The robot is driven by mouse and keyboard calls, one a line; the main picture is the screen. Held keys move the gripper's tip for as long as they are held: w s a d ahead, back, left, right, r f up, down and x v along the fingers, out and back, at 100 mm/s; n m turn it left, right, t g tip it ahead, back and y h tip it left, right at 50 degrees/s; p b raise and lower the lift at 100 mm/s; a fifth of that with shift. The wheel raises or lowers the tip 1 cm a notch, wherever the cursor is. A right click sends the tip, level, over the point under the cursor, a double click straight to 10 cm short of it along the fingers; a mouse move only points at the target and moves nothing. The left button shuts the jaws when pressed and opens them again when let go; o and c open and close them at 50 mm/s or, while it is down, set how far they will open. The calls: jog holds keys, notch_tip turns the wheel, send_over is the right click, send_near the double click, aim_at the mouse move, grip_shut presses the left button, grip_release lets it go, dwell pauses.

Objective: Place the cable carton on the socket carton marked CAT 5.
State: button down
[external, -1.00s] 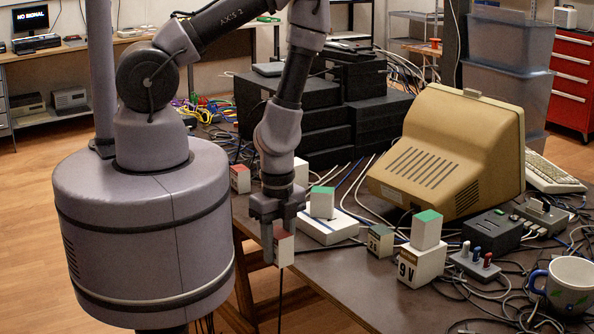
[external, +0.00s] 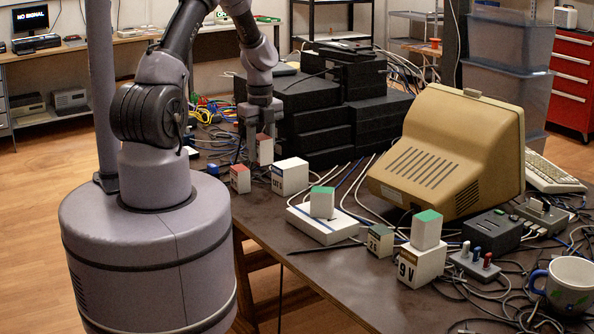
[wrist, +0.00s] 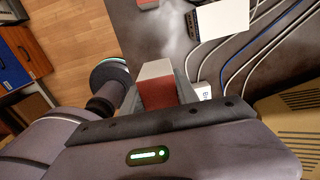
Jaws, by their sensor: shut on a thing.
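My gripper (external: 256,148) is shut on a small pale carton with a red-brown top (external: 265,149), near the black boxes; I cannot tell how high it is above the table. In the wrist view the held carton (wrist: 157,85) shows a red face and a pale face between the jaws. A larger white carton (external: 291,175) stands on the table to the right of and below the gripper in the external view. Its front label seems to read CAT 5, in small print. Its top is bare. The held carton is apart from it.
Another red-topped carton (external: 240,179) stands left of the white carton. A white device (external: 322,229) bears a green-topped carton (external: 322,202). A carton marked 9V (external: 418,265) bears another green-topped carton (external: 426,229). Black boxes (external: 312,120) rise behind; loose cables cross the table.

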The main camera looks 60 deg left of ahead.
jog(key=b, duration=0.1)
send_over(281, 165)
jog(key=shift+s+f, duration=0.2)
jog(key=shift+f, duration=0.45)
jog(key=f+b, duration=0.1)
jog(key=f, duration=0.1)
jog(key=f+b, duration=0.1)
jog(key=shift+w+f, duration=0.2)
jog(key=shift+f, duration=0.15)
jog(key=shift+r, duration=0.15)
jog(key=c, duration=1)
grip_release()
jog(key=shift+o, duration=0.4)
